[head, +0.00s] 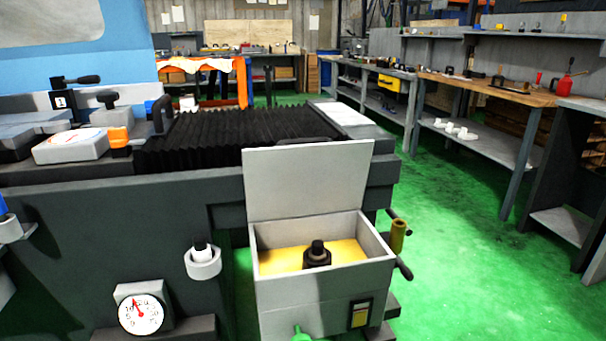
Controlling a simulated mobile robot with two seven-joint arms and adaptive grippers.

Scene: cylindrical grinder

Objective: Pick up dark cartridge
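A dark cylindrical piece with a narrower top (317,257), which looks like the dark cartridge, stands upright in an open grey box (325,306). Yellow liquid or a yellow floor surrounds it, and its lower end cannot be made out clearly. The box's pale lid (308,182) is raised at the back. Neither of my grippers shows in the head view.
The grinding machine (110,230) fills the left, with a black bellows (235,138) on top. A white ring holder (203,266) and a dial gauge (140,313) are left of the box. Green floor (450,240) is open to the right, before the workbenches (490,88).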

